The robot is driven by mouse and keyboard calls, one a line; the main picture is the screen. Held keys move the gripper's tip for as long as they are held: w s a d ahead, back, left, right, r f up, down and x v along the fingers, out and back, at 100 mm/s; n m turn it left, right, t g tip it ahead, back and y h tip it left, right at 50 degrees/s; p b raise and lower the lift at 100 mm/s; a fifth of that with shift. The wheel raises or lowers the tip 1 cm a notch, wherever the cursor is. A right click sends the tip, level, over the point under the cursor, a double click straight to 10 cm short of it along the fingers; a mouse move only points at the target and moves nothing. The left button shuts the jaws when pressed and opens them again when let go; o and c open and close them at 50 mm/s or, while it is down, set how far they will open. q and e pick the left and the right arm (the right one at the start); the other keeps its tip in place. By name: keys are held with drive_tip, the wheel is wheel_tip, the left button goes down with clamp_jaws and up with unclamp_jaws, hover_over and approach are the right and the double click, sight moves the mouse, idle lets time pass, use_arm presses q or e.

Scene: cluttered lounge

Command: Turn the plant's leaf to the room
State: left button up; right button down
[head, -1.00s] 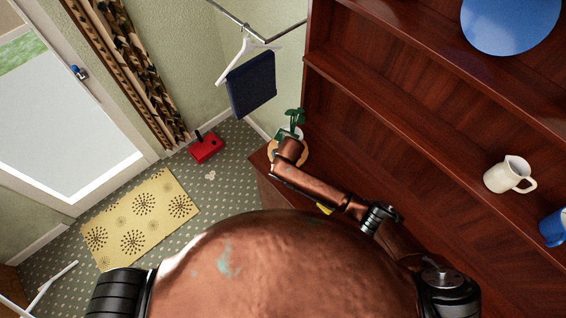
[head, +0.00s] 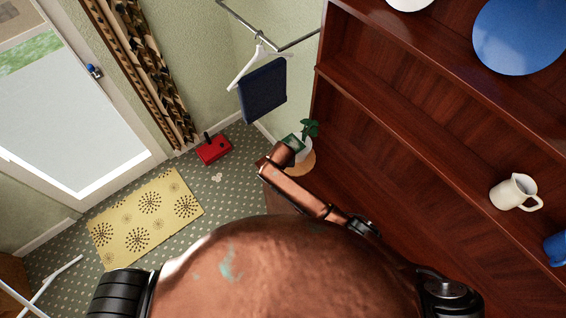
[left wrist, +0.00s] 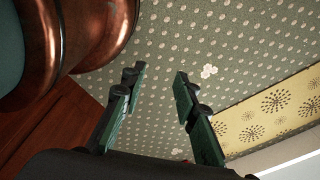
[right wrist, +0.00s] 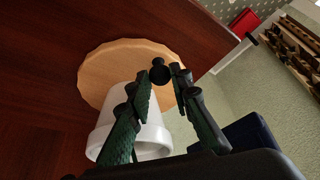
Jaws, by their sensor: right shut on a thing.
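A small plant with dark green leaves (head: 311,128) stands in a white pot (head: 304,149) on a round wooden disc (head: 303,162), on the dark wood surface beside the shelf. In the right wrist view the white pot (right wrist: 153,139) and scalloped disc (right wrist: 112,60) are close; the leaves are not visible there. My right gripper (head: 294,141) is at the disc's left side. In the right wrist view its fingertips (right wrist: 160,77) are shut on a dark round knob (right wrist: 160,70) by the disc's edge. My left gripper (left wrist: 157,80) is open and empty above the patterned floor.
A dark wood shelf unit with a blue plate (head: 518,35) and white jug (head: 514,192) stands at the right. A navy cloth (head: 263,90) hangs behind the plant. A red box (head: 213,150) and yellow mat (head: 145,218) lie on the floor near the glass door.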

drive_tip(key=c, duration=2.2)
unclamp_jaws()
drive_tip(key=shift+d+f, duration=0.15)
drive_tip(key=shift+d, duration=0.05)
drive_tip(key=o, duration=0.5)
drive_tip(key=shift+c, duration=0.2)
drive_tip(key=shift+a, duration=0.1)
drive_tip(key=shift+r, duration=0.4)
use_arm(q)
drive_tip(key=shift+w, duration=0.7)
use_arm(e)
drive_tip(key=v, duration=1.1)
drive_tip(key=shift+r, duration=0.2)
drive_tip(key=shift+s, duration=0.1)
